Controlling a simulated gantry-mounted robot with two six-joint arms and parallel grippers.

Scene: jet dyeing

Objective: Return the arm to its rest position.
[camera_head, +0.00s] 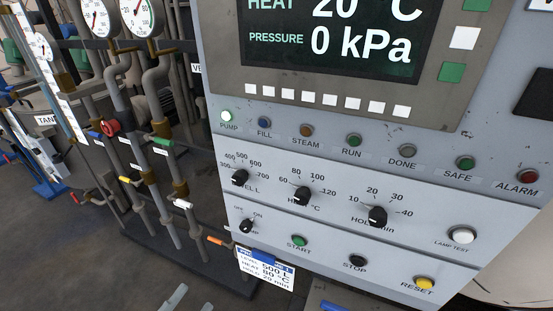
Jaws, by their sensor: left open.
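My left gripper (190,301) shows only as two pale grey fingertips at the bottom edge of the head view. The fingertips are apart, with bare floor between them, and I see nothing held. It is below and to the left of the control panel (330,240), apart from it in the picture. The rest of the left arm is out of frame. My right gripper is not in view.
The panel's display (335,30) reads heat 20 °C and pressure 0 kPa. The PUMP lamp (226,116) is lit white. A tag (265,268) hangs at the panel's lower left. Pipes with valves and gauges (137,15) stand at left; dark floor (60,240) is open at lower left.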

